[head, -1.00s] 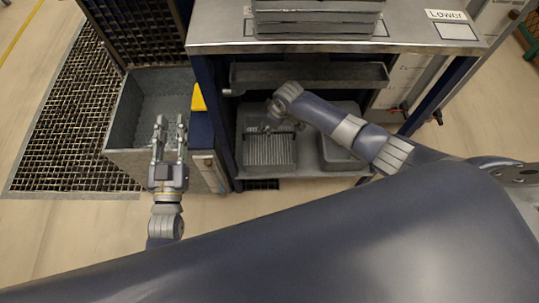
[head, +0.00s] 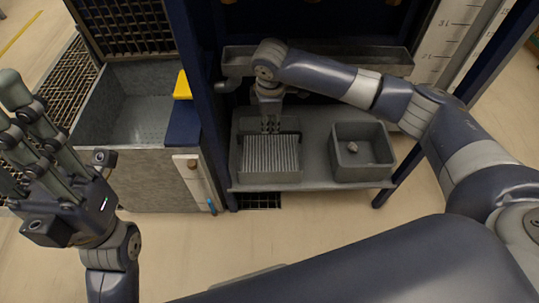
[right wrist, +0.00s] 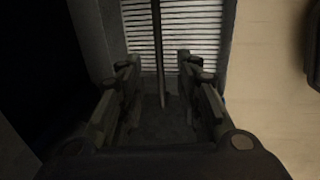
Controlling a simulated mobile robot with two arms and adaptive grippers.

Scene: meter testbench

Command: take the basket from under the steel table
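The grey basket (head: 270,165), with ribbed slats inside, sits on the lower shelf of the steel table. A thin dark bar, seemingly its handle (right wrist: 158,45), crosses its top. My right gripper (head: 270,124) points down over the basket's back part. In the right wrist view its two fingers (right wrist: 160,66) stand apart, with the bar between them and a visible gap on each side. My left gripper (head: 22,140) is raised close to the camera at the left, its fingers spread and empty.
A grey bin (head: 363,173) with a small lump inside stands on the shelf (head: 315,170), right of the basket. A grey trough (head: 228,60) hangs above, near my right arm. A large grey sink-like box (head: 120,165) and a blue post (head: 208,100) are at the left.

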